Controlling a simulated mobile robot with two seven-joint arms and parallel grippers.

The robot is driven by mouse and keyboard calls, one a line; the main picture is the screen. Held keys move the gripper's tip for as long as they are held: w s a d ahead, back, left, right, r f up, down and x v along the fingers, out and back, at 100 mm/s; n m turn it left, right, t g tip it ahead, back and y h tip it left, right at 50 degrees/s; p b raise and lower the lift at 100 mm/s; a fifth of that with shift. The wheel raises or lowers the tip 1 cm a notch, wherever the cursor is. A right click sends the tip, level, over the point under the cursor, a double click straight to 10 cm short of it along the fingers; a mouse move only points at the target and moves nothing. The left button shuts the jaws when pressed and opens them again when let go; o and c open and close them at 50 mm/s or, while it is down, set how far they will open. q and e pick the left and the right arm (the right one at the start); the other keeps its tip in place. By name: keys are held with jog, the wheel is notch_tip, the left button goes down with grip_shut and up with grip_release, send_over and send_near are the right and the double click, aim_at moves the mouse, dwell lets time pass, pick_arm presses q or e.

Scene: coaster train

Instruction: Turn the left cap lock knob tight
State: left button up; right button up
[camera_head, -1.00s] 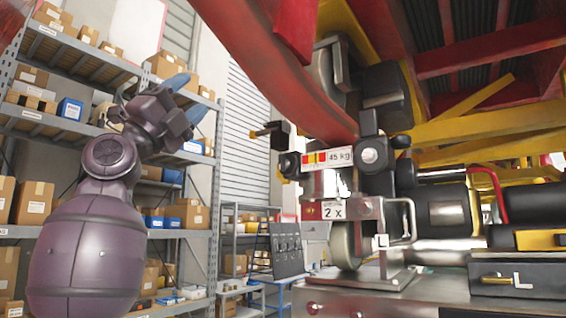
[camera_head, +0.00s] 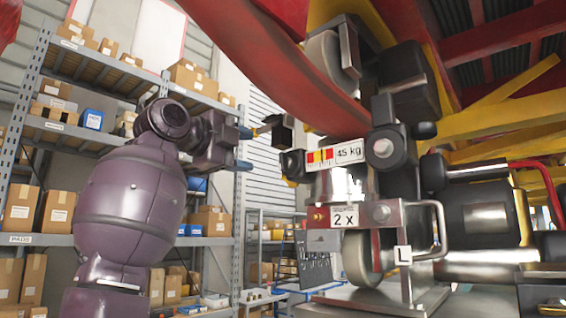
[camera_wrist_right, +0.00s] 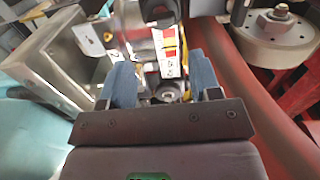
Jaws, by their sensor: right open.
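The wheel assembly carries a dark block with a round silver cap (camera_head: 383,148) and, left of the label, a black rounded knob (camera_head: 292,164). I cannot tell for sure which is the left cap lock knob. My right gripper (camera_head: 243,149) is left of the black knob and points at it, apart from it. In the right wrist view my right gripper (camera_wrist_right: 161,66) shows two blue fingers spread apart with nothing held. A small round part (camera_wrist_right: 168,93) shows between them, farther off. My left gripper is out of view.
A red curved rail (camera_head: 275,75) runs above the assembly. A "45 kg" label (camera_head: 348,152), a "2 X" label (camera_head: 343,217) and an "L" plate (camera_head: 403,256) sit on it. A metal handle (camera_head: 440,230) sticks out right. Shelves with boxes (camera_head: 60,212) stand behind left.

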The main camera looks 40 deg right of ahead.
aim_at(280, 161)
jog(key=d, duration=0.3)
jog(key=d+p, duration=0.1)
jog(key=d, duration=0.3)
jog(key=d+p, duration=0.1)
jog(key=d, duration=0.2)
jog(key=shift+w+d, duration=0.15)
jog(key=shift+w, duration=0.25)
jog(key=c, duration=0.6)
